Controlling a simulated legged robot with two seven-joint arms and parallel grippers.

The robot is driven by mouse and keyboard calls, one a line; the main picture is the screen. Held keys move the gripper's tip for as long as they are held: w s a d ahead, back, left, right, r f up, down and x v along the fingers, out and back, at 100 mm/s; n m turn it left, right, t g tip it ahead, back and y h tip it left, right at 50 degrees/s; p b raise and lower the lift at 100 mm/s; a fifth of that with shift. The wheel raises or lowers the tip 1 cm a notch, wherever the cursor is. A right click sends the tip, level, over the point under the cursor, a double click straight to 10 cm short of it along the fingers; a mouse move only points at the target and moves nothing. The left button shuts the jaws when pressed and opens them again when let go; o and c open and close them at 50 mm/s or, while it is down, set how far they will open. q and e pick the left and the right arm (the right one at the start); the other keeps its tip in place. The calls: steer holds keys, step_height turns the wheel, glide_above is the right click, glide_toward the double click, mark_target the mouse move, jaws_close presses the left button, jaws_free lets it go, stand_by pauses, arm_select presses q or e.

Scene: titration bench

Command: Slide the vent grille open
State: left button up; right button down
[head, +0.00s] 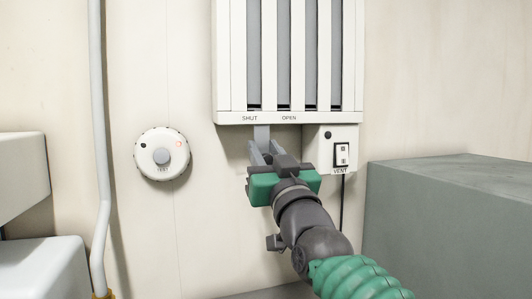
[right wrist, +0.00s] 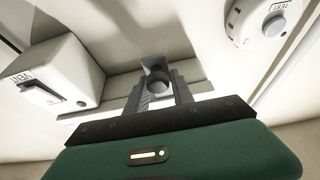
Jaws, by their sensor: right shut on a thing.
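The white vent grille (head: 323,60) is on the wall at the top of the head view, with grey strips showing between its white bars. A grey slider tab (head: 262,134) hangs below its lower edge, under and slightly right of the SHUT label and left of the OPEN label. My right gripper (head: 263,152) is just below the grille, shut on the tab's lower end. In the right wrist view its fingers (right wrist: 159,84) stand on both sides of a dark round knob (right wrist: 157,77) on the tab. My left gripper is out of view.
A white VENT switch box (head: 332,146) sits close to the right of my gripper. A round TEST dial (head: 162,154) is on the wall to the left. A pale pipe (head: 100,130) runs down farther left. A grey block (head: 450,210) stands at right.

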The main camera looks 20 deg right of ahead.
steer(key=shift+w+a+f, duration=0.15)
steer(key=shift+w+f, duration=0.05)
steer(key=shift+f, duration=0.05)
